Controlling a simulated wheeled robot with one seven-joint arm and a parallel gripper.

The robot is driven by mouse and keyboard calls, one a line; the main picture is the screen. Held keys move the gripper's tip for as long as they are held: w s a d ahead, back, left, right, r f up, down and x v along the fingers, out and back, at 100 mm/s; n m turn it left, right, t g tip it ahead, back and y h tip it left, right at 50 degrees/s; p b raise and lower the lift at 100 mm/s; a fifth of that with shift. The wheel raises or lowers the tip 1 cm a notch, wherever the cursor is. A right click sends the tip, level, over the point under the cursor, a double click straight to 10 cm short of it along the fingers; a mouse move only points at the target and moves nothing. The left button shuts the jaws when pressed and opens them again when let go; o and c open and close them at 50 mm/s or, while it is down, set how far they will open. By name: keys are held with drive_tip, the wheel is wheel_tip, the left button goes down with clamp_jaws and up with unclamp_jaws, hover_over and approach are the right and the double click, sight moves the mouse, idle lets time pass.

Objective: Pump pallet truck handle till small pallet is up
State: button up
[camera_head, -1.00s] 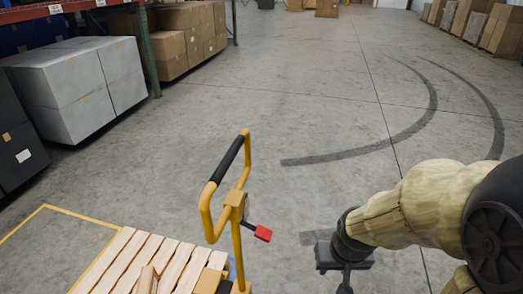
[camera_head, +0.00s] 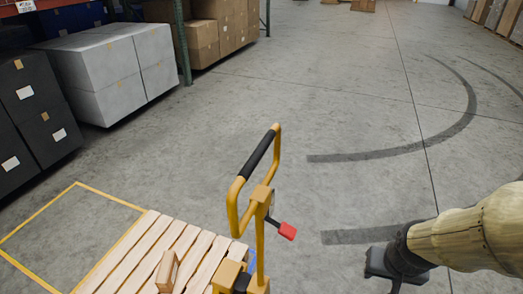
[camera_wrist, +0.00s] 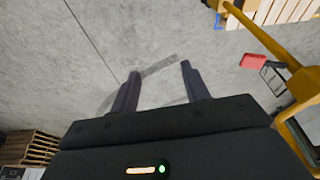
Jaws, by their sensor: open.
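The yellow pallet truck handle (camera_head: 233,205) stands up as a loop with a black grip (camera_head: 257,155) and a red lever (camera_head: 288,231). The small wooden pallet (camera_head: 140,250) lies at the truck, at the lower left; its height off the floor cannot be told. In the wrist view the yellow handle (camera_wrist: 262,38) and red lever (camera_wrist: 252,61) are at the right, apart from my gripper. My gripper (camera_wrist: 158,72) is open and empty over bare floor. In the head view my gripper is at the lower right, its fingertips cut off.
A yellow floor outline (camera_head: 75,184) runs by the pallet. Grey boxes (camera_head: 115,75), black boxes (camera_head: 35,115) and cardboard boxes (camera_head: 200,40) stand at the left. Another wooden pallet stack (camera_wrist: 30,148) shows in the wrist view. The middle floor is clear, with dark tyre marks.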

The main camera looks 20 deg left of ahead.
drive_tip(key=w+a+f+m+t+y, duration=0.1)
drive_tip(key=w+a+t, duration=0.1)
drive_tip(key=w, duration=0.3)
drive_tip(key=w+a+f+t+y, duration=0.1)
drive_tip(key=w+t, duration=0.1)
drive_tip(key=w, duration=0.3)
drive_tip(key=m+t+y, duration=0.3)
drive_tip(key=m+y, duration=0.3)
drive_tip(key=y, duration=1.1)
approach(264, 153)
drive_tip(key=v, duration=0.6)
drive_tip(key=shift+r, duration=0.15)
drive_tip(key=p+x, duration=0.2)
drive_tip(key=x, duration=0.6)
drive_tip(key=p+x, duration=0.3)
drive_tip(key=x, duration=0.6)
drive_tip(key=shift+a, duration=0.2)
